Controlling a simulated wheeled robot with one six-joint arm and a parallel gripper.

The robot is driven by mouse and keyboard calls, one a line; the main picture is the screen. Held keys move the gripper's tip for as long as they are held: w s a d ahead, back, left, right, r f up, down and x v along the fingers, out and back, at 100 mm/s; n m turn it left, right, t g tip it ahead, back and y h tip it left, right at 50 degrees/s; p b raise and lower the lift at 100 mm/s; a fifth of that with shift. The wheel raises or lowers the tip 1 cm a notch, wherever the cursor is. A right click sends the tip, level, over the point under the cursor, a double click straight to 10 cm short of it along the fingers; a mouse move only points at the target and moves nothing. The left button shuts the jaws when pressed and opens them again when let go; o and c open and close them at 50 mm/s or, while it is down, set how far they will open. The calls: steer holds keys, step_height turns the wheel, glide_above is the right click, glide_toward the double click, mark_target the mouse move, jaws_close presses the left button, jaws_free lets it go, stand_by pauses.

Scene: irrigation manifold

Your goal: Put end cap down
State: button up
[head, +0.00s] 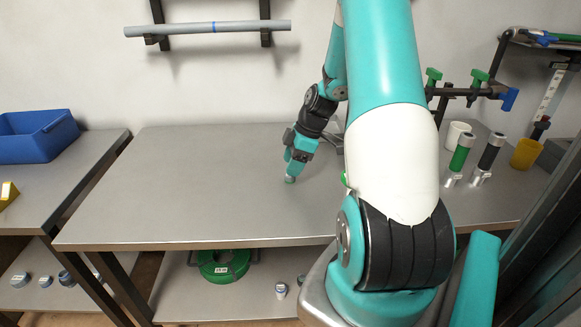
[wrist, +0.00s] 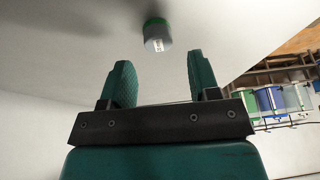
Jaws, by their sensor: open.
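The end cap (head: 290,179) is a small grey piece with a green band, on the bare grey top of the middle workbench. My gripper (head: 292,165) points down right at it, from above. In the wrist view the end cap (wrist: 158,38) shows its green end and a small white label. It lies just beyond my two teal fingertips (wrist: 156,62), which are spread apart with nothing between them. I see a gap between each finger and the cap.
A blue bin (head: 38,138) and a yellow item (head: 8,194) are on the left bench. A green hose coil (head: 223,264) is on the lower shelf. Green and black cylinders (head: 461,153) and a yellow cup (head: 526,153) stand at right. The bench left of my gripper is clear.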

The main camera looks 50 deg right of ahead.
steer(key=v, duration=1)
steer(key=w+a+r+g, duration=0.1)
steer(key=a+r, duration=0.2)
steer(key=a, duration=1)
steer(key=w+a+r+g, duration=0.1)
steer(key=a+r, duration=0.3)
steer(key=a, duration=1)
steer(key=s+a+r+m+g, duration=0.1)
steer(key=s+a, duration=1.3)
steer(key=shift+s+a+r+m+y, duration=0.15)
steer(key=shift+a+r+m+y, duration=0.2)
steer(key=shift+a+m+y, duration=0.05)
